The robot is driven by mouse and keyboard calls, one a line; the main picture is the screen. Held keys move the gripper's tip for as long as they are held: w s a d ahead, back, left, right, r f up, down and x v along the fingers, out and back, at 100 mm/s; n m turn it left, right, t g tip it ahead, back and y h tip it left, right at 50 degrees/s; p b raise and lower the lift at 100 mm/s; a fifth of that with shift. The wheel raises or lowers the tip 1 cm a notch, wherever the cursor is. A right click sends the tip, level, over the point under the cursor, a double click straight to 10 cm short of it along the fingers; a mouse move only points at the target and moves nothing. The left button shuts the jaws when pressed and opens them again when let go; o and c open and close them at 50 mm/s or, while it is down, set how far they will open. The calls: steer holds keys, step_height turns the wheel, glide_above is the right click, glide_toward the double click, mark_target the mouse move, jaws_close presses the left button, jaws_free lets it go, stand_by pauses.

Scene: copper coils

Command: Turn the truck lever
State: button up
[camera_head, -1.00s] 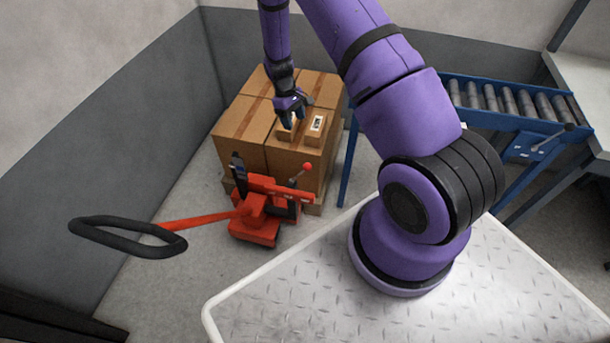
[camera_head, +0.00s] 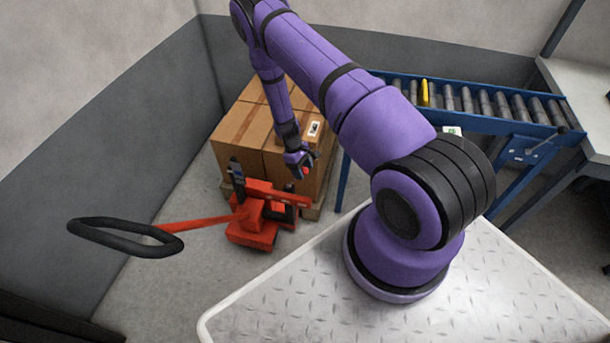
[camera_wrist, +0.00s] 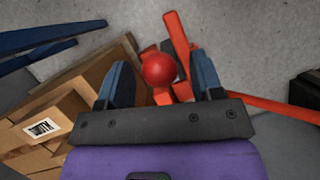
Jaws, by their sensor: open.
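The red pallet truck (camera_head: 256,231) stands on the floor in front of the boxes, with its long red handle (camera_head: 195,224) ending in a black loop at the left. The lever's red ball knob (camera_wrist: 159,69) shows between my fingers in the wrist view, apart from both. My gripper (camera_head: 301,172) is open and hangs over the right side of the truck, close in front of the boxes. In the head view my fingers cover most of the knob, and the lever's rod is hidden.
Stacked cardboard boxes (camera_head: 243,126) on a pallet stand right behind the truck; some also show at the left of the wrist view. A blue roller conveyor (camera_head: 480,104) is at the right. Grey floor (camera_head: 170,280) is clear around the truck handle.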

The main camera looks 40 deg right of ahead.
steer(key=shift+x, duration=1.4)
jaws_close()
steer(key=shift+w+a+r+g+h, duration=0.4)
steer(key=shift+w+a+g+h, duration=0.05)
steer(key=shift+w+g, duration=0.2)
steer(key=shift+w+a+r+g+h, duration=0.45)
steer(key=shift+w+g, duration=0.1)
steer(key=shift+w, duration=0.05)
steer(key=shift+w+a+r, duration=0.15)
steer(key=shift+w+a, duration=0.3)
steer(key=shift+w, duration=0.1)
steer(key=shift+w+a+r, duration=0.15)
steer(key=shift+w+a, duration=0.25)
steer(key=shift+w, duration=0.15)
jaws_free()
steer(key=v, duration=1)
steer(key=shift+w+r, duration=0.2)
steer(key=shift+r, duration=0.1)
